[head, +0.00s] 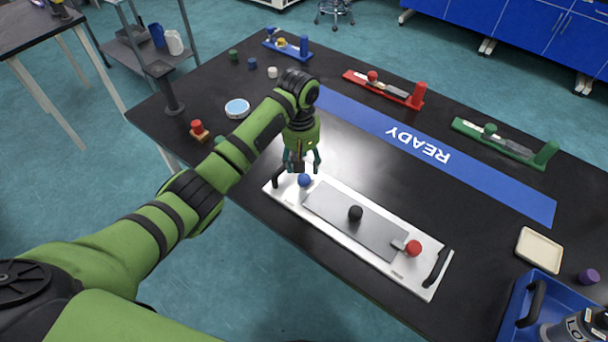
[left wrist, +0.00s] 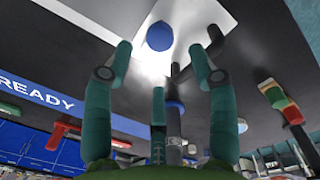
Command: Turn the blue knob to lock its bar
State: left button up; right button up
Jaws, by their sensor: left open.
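The blue knob (head: 305,180) is a small round ball at the upper left end of a silver plate (head: 360,268) that lies on the black table. In the left wrist view the blue knob (left wrist: 160,36) shows ahead of the fingertips, apart from them. My left gripper (head: 303,165) points down just above and beside the knob, with its fingers spread and empty. Its fingers also show in the left wrist view (left wrist: 160,65). The bar by the blue knob is hard to make out. My right gripper is not in view.
The plate also carries a black knob (head: 355,213), a red knob (head: 413,248) and a black handle (head: 436,268) at its right end. A blue READY strip (head: 480,185) lies behind it. Red (head: 385,90) and green (head: 500,143) fixtures stand farther back. A beige tray (head: 539,250) sits right.

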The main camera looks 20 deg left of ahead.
aim_at(304, 179)
pick_arm(q)
notch_tip(304, 179, down, 7)
jog(key=shift+w+d+r+p, duration=0.1)
jog(key=shift+d+r+p, duration=0.05)
jog(key=shift+p, duration=0.2)
jog(key=c, duration=1.1)
